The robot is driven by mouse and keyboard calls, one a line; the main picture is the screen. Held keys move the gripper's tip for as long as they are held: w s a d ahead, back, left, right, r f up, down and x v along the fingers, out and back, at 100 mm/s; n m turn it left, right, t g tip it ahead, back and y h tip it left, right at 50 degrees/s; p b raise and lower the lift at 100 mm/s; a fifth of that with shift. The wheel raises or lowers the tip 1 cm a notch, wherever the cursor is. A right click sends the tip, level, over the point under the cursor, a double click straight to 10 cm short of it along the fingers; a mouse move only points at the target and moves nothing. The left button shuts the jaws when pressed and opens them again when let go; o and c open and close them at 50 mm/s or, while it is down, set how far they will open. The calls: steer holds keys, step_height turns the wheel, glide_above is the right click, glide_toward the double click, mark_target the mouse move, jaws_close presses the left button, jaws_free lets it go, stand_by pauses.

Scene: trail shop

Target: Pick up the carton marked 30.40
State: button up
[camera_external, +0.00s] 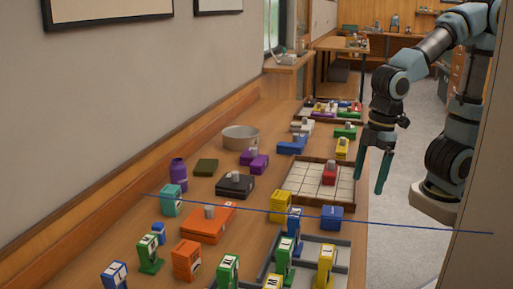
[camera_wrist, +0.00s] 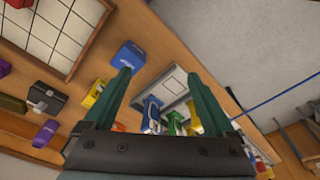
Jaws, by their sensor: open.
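My gripper (camera_external: 372,184) hangs open and empty above the right edge of the long wooden counter (camera_external: 226,222). Its two teal fingers are spread apart in the wrist view (camera_wrist: 157,76). Several upright cartons with white labels stand near the front: orange (camera_external: 186,261), green (camera_external: 150,256), teal (camera_external: 171,200), blue (camera_external: 114,276) and yellow (camera_external: 326,264). Some stand in a grey divided tray (camera_external: 341,242). In the wrist view a blue carton (camera_wrist: 151,115) and a green carton (camera_wrist: 174,123) show between and below the fingers. The label numbers are too small to read, so I cannot tell which is 30.40.
A gridded wooden tray (camera_external: 298,193) holds a red block (camera_external: 329,173). A blue box (camera_external: 331,217) stands between it and the grey tray. A round bowl (camera_external: 241,138), a purple bottle (camera_external: 178,173) and a dark case (camera_external: 235,186) stand farther left. A wall borders the counter's left side.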

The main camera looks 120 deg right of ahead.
steer(key=w+r+m+t+y+p, duration=0.1)
steer(key=w+r+m+y+p, duration=0.25)
steer(key=w+m, duration=0.9)
steer(key=w+d+f+m+t+y+p, duration=0.1)
steer(key=w+d+m+p, duration=0.1)
steer(key=w+d+m, duration=0.45)
steer(key=w+d+f+m+t+y+p, duration=0.1)
steer(key=w+m+t+p, duration=0.15)
steer(key=w, duration=0.75)
steer(key=w+d+f+m+t+p, duration=0.1)
steer(key=w+d+m, duration=0.35)
steer(key=w, duration=0.35)
steer(key=m+p, duration=0.1)
glide_toward(182, 274)
steer(key=shift+a+f, duration=0.2)
steer(key=shift+a, duration=0.05)
steer(key=shift+p+x, duration=1.05)
steer(key=shift+x, duration=1.9)
steer(key=shift+w+d, duration=0.15)
steer(key=shift+d, duration=0.05)
jaws_close()
